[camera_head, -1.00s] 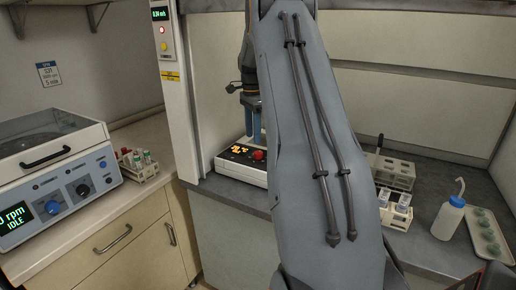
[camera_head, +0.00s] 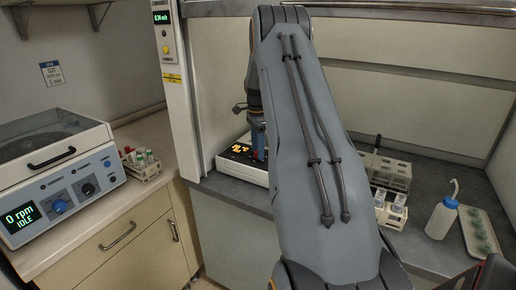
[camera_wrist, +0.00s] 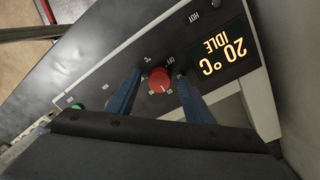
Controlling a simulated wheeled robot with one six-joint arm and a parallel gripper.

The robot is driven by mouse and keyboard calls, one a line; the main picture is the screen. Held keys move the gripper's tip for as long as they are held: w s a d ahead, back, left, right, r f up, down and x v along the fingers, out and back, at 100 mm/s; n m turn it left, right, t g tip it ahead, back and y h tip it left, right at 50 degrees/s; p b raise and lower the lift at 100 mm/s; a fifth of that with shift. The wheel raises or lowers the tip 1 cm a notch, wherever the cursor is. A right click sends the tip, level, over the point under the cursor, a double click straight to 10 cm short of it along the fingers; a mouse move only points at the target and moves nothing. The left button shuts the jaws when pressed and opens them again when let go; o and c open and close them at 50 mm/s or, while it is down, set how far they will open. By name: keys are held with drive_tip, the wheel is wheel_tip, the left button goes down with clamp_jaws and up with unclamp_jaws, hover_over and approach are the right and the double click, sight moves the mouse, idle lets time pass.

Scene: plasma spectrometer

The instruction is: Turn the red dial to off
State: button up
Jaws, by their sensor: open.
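The red dial (camera_wrist: 159,80) sits on the dark sloped panel of a white device (camera_head: 240,174). In the wrist view it lies between the two blue fingers of my gripper (camera_wrist: 157,92), which are open, one on each side. I cannot tell whether either finger touches it. Small white marks ring the dial, and the text is upside down in this view. The device's display (camera_wrist: 221,49) reads 20 °C and IDLE. In the head view my gripper (camera_head: 258,145) is down at the device, and my arm and fingers hide most of the dial.
A green button (camera_wrist: 78,106) is on the same panel. A centrifuge (camera_head: 50,175) and a tube rack (camera_head: 141,164) stand at left. Racks (camera_head: 390,172), a wash bottle (camera_head: 442,215) and a tray (camera_head: 470,235) stand at right on the bench. A hood post (camera_head: 178,90) rises beside the device.

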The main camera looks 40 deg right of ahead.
drive_tip(key=c, duration=1)
drive_tip(key=shift+c, duration=0.2)
drive_tip(key=shift+n, duration=0.3)
